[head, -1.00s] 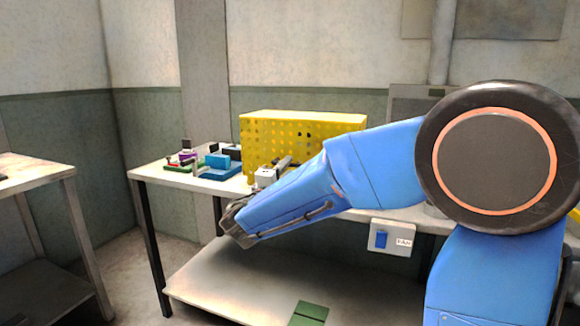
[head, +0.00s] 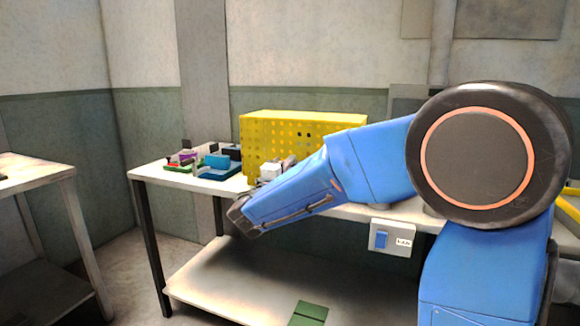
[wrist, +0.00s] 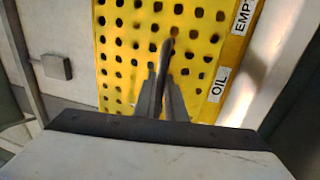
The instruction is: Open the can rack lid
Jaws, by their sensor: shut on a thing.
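The can rack (head: 300,128) is a yellow box with rows of round holes, on the table at the back. In the wrist view its perforated yellow face (wrist: 128,50) fills the middle, with the labels OIL and EMPTY along its right edge. My gripper (wrist: 163,85) is in front of that face, its grey fingers shut on a slim dark bar (wrist: 167,50), which looks like a handle. I cannot tell where the bar joins the rack, or whether the lid is open. In the head view my blue arm hides part of the rack's lower front.
Coloured small items, including a blue block (head: 217,161), stand left of the rack. A green piece (head: 308,313) lies on the lower shelf. Another table (head: 35,172) stands at the left.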

